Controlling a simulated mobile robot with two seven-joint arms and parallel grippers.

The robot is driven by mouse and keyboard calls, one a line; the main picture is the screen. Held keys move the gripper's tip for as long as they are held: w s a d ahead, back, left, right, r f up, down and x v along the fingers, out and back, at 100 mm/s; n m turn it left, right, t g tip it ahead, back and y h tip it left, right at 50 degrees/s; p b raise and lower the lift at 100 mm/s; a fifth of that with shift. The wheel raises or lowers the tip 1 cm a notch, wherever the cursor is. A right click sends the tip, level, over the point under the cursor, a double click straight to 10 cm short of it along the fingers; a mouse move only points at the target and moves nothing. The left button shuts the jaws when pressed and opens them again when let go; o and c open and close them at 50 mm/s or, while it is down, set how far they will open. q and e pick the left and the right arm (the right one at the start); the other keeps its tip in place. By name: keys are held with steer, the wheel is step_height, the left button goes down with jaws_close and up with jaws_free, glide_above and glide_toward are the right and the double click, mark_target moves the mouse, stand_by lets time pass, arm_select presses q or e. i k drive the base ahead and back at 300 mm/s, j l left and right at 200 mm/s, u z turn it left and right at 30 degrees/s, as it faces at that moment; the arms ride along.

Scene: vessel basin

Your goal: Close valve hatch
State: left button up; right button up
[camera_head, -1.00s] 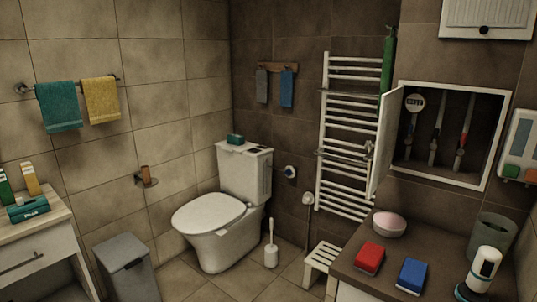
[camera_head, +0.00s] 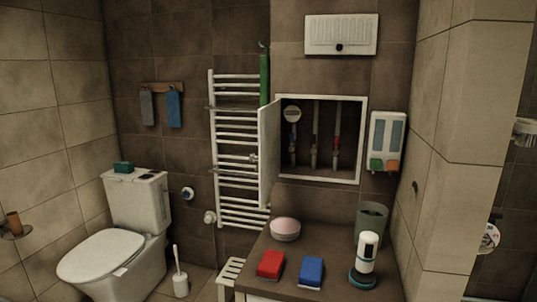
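The valve hatch is a white-framed recess in the dark tiled wall, right of centre in the head view. Its white door (camera_head: 269,153) is hinged on the left side of the frame (camera_head: 320,97) and stands wide open, swung out toward me. Inside the recess are a round white meter (camera_head: 292,114) and several vertical pipes with valves (camera_head: 335,142). The door partly covers the right side of the towel radiator. Neither of my grippers is in view.
A white stool (camera_head: 230,275) stands left of the counter.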

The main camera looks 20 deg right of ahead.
mark_target(268, 158)
steer(key=i+j+z, duration=0.15)
steer(key=z, duration=0.85)
steer(key=j+z, duration=0.55)
steer(key=j, duration=0.15)
steer(key=j+z, duration=0.2)
steer(key=j, duration=1.3)
steer(key=i, duration=0.05)
